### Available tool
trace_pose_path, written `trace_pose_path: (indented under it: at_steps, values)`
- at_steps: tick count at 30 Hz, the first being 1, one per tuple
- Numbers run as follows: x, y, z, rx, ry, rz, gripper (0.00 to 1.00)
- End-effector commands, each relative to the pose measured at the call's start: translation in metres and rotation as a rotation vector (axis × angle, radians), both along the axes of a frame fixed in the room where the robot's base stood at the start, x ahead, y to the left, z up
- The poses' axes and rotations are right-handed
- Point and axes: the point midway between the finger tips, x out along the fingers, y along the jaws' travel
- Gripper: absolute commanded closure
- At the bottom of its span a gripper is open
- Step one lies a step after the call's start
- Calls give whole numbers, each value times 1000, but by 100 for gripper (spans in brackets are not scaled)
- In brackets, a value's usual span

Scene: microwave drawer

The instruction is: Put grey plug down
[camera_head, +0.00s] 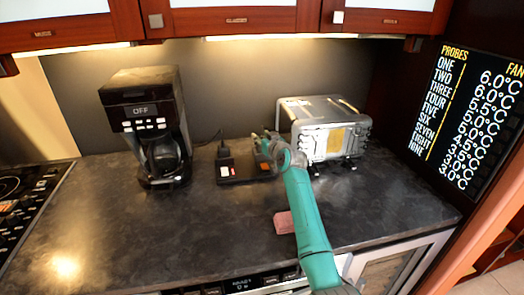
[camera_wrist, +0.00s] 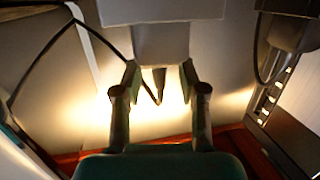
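My gripper (camera_head: 266,145) is at the end of my teal arm, above the dark board with plugs (camera_head: 245,168) on the counter. In the wrist view its two fingers (camera_wrist: 160,78) stand at either side of a pale grey block, which looks like the grey plug (camera_wrist: 165,42). Their tips meet its lower corners, and it appears gripped. A dark tapered piece points from it between the fingers, and a thin black cable runs nearby. The plug is too small and hidden to make out in the head view.
A black coffee maker (camera_head: 148,125) showing "OFF" stands left of the board. A silver toaster oven (camera_head: 328,130) stands to the right. A pink block (camera_head: 284,222) lies near my arm. The counter's front left (camera_head: 130,230) is clear. Cabinets (camera_head: 230,20) hang above.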

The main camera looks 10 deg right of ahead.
Motion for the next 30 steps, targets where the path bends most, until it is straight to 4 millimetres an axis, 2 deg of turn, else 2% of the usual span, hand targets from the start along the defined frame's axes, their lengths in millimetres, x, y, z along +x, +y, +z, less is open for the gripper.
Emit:
trace_pose_path:
  at_steps: [1, 5, 19, 23, 30]
  values:
    - [0, 0, 0, 0, 0, 0, 68]
    - [0, 0, 0, 0, 0, 0, 100]
    - [0, 0, 5, 0, -2, 0, 100]
    - [0, 0, 22, 0, -4, 0, 100]
    - [0, 0, 67, 0, -4, -1, 100]
